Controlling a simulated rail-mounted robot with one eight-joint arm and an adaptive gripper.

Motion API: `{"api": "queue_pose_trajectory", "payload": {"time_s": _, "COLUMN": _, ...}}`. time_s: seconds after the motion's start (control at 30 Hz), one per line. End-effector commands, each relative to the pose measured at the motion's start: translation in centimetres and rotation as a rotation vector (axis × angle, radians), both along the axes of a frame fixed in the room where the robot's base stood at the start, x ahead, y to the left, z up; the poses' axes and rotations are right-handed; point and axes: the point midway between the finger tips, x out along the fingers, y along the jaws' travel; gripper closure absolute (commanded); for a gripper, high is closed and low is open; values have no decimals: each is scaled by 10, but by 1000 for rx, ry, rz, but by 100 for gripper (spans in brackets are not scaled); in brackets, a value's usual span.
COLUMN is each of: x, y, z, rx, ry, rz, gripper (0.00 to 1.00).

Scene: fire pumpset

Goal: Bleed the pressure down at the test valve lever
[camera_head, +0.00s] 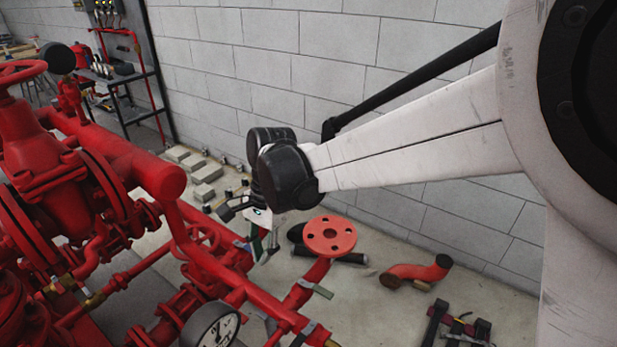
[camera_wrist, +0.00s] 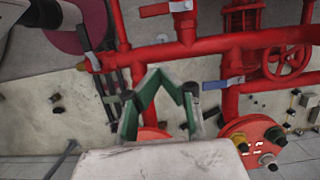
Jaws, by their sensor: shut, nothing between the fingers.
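My gripper (camera_head: 262,248), with green fingers, hangs over the red pipework in the head view. In the wrist view my gripper (camera_wrist: 168,78) is shut and empty, its fingers folded together at the tips. A blue-grey lever (camera_wrist: 222,83) sits on a red pipe to the right of the fingertips, apart from them. In the head view a grey lever (camera_head: 316,290) sits on a red pipe below my gripper. I cannot tell which one is the test valve lever.
A pressure gauge (camera_head: 210,328) is cut off at the bottom edge. A red flange (camera_head: 330,236) stands right of my gripper. A red handwheel (camera_wrist: 288,62) is at the right. A loose elbow pipe (camera_head: 415,272) lies on the floor by the block wall (camera_head: 330,40).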

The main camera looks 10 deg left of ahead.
Motion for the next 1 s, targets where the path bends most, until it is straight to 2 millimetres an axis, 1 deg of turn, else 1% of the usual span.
{"api": "queue_pose_trajectory", "payload": {"time_s": 0.03, "x": -1, "y": 3, "z": 0, "rx": -3, "ry": 4, "rz": 1, "gripper": 100}}
{"api": "queue_pose_trajectory", "payload": {"time_s": 0.13, "x": -3, "y": 5, "z": -6, "rx": -5, "ry": 7, "rz": -1, "gripper": 100}}
{"api": "queue_pose_trajectory", "payload": {"time_s": 0.27, "x": -6, "y": 6, "z": -20, "rx": -4, "ry": 7, "rz": 0, "gripper": 100}}
{"api": "queue_pose_trajectory", "payload": {"time_s": 0.73, "x": -25, "y": 13, "z": -102, "rx": -4, "ry": 6, "rz": 0, "gripper": 100}}
{"api": "queue_pose_trajectory", "payload": {"time_s": 0.77, "x": -32, "y": 16, "z": -99, "rx": -4, "ry": 7, "rz": 1, "gripper": 100}}
{"api": "queue_pose_trajectory", "payload": {"time_s": 0.83, "x": -42, "y": 19, "z": -98, "rx": -3, "ry": 7, "rz": 2, "gripper": 100}}
{"api": "queue_pose_trajectory", "payload": {"time_s": 1.0, "x": -57, "y": 25, "z": -98, "rx": -3, "ry": 6, "rz": 0, "gripper": 100}}
